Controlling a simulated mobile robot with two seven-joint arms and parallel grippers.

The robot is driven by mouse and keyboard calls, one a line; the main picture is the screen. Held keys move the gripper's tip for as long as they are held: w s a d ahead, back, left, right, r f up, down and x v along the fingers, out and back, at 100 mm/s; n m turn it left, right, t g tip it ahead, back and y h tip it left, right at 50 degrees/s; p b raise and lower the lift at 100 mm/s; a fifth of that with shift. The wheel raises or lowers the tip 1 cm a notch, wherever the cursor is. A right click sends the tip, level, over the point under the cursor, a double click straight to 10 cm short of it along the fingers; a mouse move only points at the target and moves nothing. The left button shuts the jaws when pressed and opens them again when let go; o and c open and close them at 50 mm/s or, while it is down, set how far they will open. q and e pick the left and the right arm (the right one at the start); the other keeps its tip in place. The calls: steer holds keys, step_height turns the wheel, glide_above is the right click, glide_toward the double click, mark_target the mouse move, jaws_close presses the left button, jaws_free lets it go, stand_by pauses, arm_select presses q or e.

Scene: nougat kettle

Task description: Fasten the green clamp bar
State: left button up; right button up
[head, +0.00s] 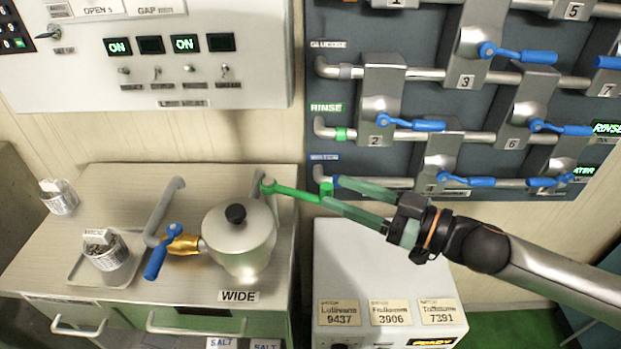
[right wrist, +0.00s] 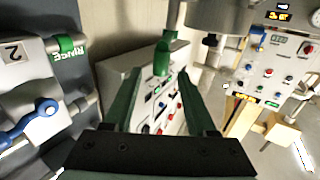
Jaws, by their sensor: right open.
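The green clamp bar (head: 292,192) runs to the right from a round pivot at the top of a grey post, beside the silver kettle (head: 238,245). My right gripper (head: 331,191) is open, with its two long green fingers at the bar's right end. In the right wrist view a green piece (right wrist: 162,58), which looks like the bar, shows between the open fingers (right wrist: 160,78). I cannot tell whether either finger touches it. The kettle has a black lid knob (head: 235,213), and a gold fitting (head: 184,244) with a blue lever on its left. My left gripper is out of view.
A pipe panel with blue levers (head: 412,125) stands close behind my right gripper. A white box (head: 385,262) with number plates is below it. A tray (head: 88,272) holding a small container and another container (head: 58,197) stand on the counter's left.

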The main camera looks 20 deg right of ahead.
steer(key=shift+p+x, duration=0.75)
steer(key=shift+x, duration=2.7)
steer(key=shift+s, duration=0.1)
jaws_close()
